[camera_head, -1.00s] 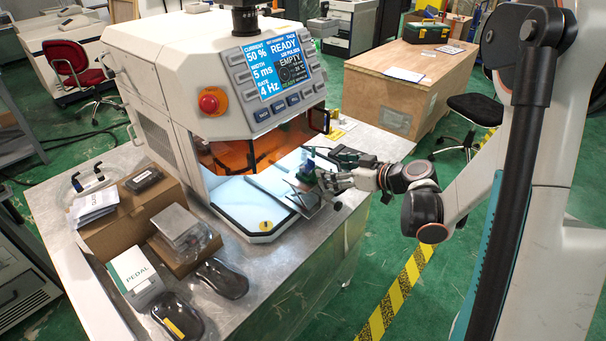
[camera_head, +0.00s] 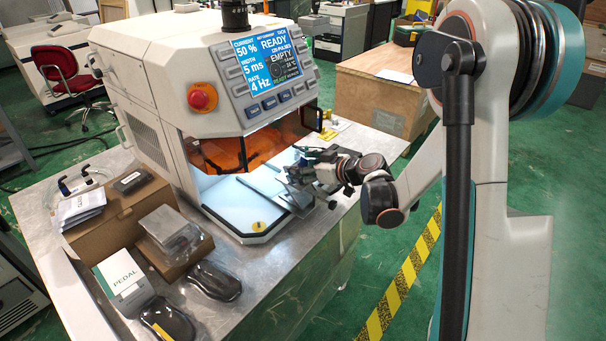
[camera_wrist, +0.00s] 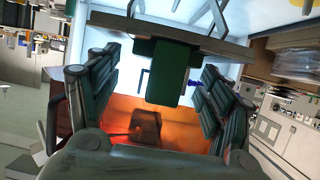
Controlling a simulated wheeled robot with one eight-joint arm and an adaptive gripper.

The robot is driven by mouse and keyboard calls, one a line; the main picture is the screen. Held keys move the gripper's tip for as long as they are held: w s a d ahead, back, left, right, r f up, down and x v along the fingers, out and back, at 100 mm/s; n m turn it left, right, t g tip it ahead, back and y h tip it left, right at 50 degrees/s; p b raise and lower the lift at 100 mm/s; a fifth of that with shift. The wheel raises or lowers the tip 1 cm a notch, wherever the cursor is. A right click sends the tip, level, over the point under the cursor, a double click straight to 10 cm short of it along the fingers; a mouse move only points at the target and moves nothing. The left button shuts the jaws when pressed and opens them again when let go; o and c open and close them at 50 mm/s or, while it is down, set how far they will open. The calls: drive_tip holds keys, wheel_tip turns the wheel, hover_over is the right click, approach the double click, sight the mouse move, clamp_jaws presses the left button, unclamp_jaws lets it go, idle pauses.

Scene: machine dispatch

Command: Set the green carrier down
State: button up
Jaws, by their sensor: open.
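The green carrier (camera_wrist: 165,70) shows in the wrist view as a dark green block at the edge of a grey metal plate (camera_wrist: 205,38). My gripper (camera_wrist: 158,88) is open, with one ribbed finger on each side of the carrier. A gap shows between the carrier and each finger. In the head view my gripper (camera_head: 298,172) is at the front right of the machine's lit opening, over the slanted plate. The carrier cannot be made out there, being hidden by or blended with the gripper.
The white machine (camera_head: 160,60) has a screen reading READY and EMPTY, and an orange window (camera_head: 235,152). A cardboard box (camera_head: 110,215), a PEDAL box (camera_head: 122,272) and dark pedals (camera_head: 215,281) crowd the metal table's left front. Green floor lies open to the right.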

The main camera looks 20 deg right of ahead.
drive_tip(key=c, duration=1.3)
